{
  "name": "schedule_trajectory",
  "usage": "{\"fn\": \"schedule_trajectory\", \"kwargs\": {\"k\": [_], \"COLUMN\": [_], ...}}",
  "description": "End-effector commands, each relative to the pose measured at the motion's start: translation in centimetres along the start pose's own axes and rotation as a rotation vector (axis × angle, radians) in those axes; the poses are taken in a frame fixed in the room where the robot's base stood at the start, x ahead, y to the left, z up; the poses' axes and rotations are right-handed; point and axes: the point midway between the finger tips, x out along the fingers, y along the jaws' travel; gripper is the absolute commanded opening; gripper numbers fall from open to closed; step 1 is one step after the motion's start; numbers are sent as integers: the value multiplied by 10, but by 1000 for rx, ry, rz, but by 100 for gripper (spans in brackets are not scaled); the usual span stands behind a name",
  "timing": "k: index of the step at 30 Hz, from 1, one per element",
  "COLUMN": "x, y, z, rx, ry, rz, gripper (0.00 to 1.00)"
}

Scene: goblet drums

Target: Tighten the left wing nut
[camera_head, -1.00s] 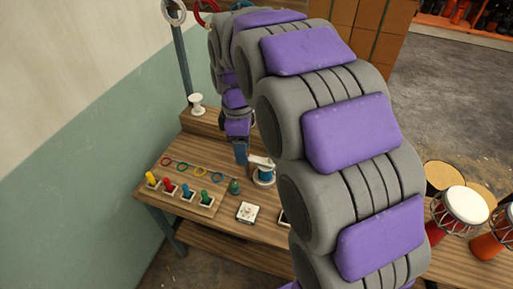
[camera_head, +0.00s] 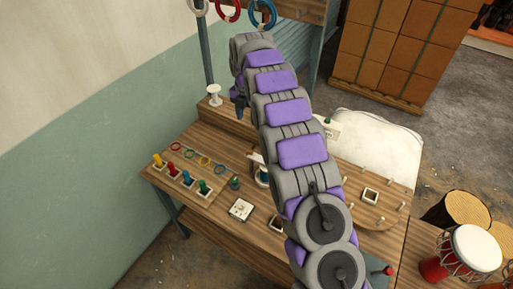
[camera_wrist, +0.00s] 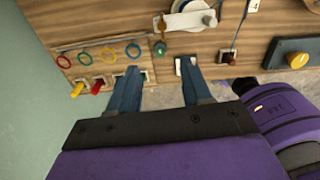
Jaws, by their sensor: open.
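I cannot make out a wing nut for certain in either view. Just beyond the fingertips is a small green knob (camera_wrist: 160,48), with a white lever-like part (camera_wrist: 185,22) farther up. In the head view my gripper (camera_head: 239,108) is small and partly hidden by my arm, beside the workbench's raised back shelf. The green knob also shows there (camera_head: 235,183).
A white spool (camera_head: 214,95) stands on the shelf near a post with hanging rings (camera_head: 263,13). Drums (camera_head: 470,252) are at the right. A wall (camera_head: 90,150) borders the left.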

Motion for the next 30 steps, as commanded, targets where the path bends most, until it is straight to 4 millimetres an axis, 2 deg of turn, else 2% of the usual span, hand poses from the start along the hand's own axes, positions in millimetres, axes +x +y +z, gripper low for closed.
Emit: {"fn": "schedule_trajectory", "kwargs": {"k": [5, 8, 13, 24, 30], "x": [8, 20, 52, 125, 157], "y": [3, 4, 7, 0, 2], "z": [2, 1, -1, 3, 2], "rx": [-36, -35, -34, -32, -33], "ry": [-1, 3, 2, 6, 2], "rz": [3, -1, -5, 3, 3], "gripper": [49, 49, 49, 49, 49]}}
